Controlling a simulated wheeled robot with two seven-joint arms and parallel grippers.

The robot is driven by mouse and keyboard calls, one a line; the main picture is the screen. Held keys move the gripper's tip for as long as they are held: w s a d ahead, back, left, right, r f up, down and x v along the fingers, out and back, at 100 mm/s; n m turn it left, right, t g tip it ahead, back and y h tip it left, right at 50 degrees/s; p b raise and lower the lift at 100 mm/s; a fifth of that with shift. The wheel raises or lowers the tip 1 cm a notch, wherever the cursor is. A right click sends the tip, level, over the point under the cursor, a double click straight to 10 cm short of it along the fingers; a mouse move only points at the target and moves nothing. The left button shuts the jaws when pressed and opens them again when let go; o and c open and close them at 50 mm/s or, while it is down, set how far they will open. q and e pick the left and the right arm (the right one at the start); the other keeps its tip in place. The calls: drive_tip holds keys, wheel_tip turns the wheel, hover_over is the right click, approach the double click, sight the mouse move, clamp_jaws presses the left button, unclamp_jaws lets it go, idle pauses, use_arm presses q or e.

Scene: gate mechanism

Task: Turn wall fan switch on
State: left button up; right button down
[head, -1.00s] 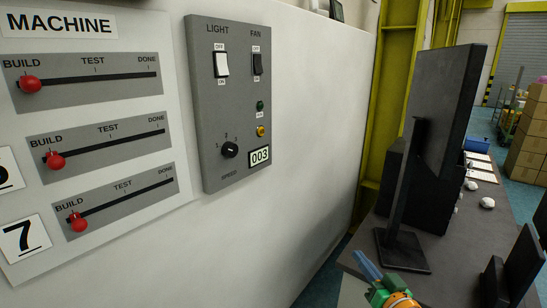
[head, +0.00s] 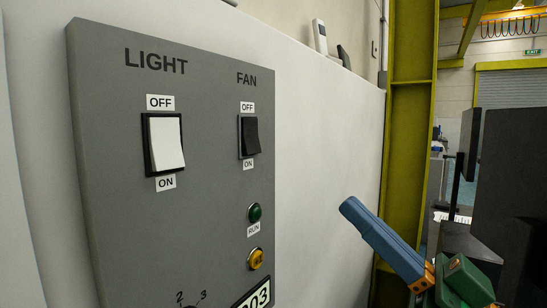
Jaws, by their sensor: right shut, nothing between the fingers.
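The black fan switch (head: 250,136) is a rocker under the FAN label on the grey wall panel (head: 215,210), with OFF marked above it and ON below. I cannot tell for sure which way it is tipped. My right gripper (head: 352,207) is shut and empty, its blue fingers together. In the picture it is right of and below the fan switch, clear of the panel. My left gripper is not in view.
The white light switch (head: 166,143) is left of the fan switch. Below the fan switch are a green RUN button (head: 255,213) and a yellow button (head: 256,258). A yellow-green pillar (head: 408,120) and dark monitors (head: 503,180) stand to the right.

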sight(254, 141)
drive_tip(key=p+x, duration=0.3)
drive_tip(key=x, duration=0.1)
drive_tip(key=w+f+p+x, duration=0.1)
drive_tip(key=p+x, duration=0.1)
drive_tip(key=x, duration=0.2)
drive_tip(key=a+f+p+x, duration=0.1)
drive_tip(key=p+x, duration=0.2)
drive_tip(key=x, duration=0.1)
drive_tip(key=shift+w+a+r+p, duration=0.2)
drive_tip(key=shift+w+p, duration=0.15)
drive_tip(key=shift+w, duration=0.2)
drive_tip(key=shift+w+a+f, duration=0.3)
drive_tip(key=shift+w+a, duration=0.05)
drive_tip(key=shift+w, duration=0.05)
drive_tip(key=shift+s, duration=0.1)
